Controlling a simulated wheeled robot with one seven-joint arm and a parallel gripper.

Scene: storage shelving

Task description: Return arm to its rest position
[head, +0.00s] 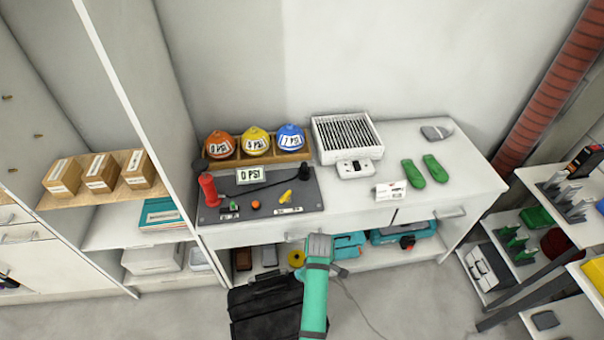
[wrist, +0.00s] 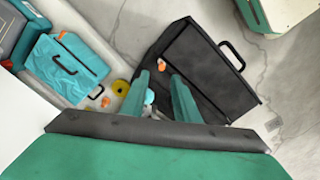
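My teal arm (head: 314,305) reaches up from the bottom of the head view, in front of the workbench's lower shelf. In the wrist view, my gripper (wrist: 160,84) has its two teal fingers apart, with a clear gap between them. The gap shows the black case behind, and small orange and pale-blue items appear near the fingers. I cannot tell how near these small items are. In the head view, the fingertips are mostly hidden by the wrist.
A black case (head: 262,308) lies on the floor beside my arm; it also shows in the wrist view (wrist: 205,72). The white workbench (head: 350,208) carries colored spheres, a tool mat and green items. Teal cases (head: 402,232) sit underneath. Shelving stands left and right.

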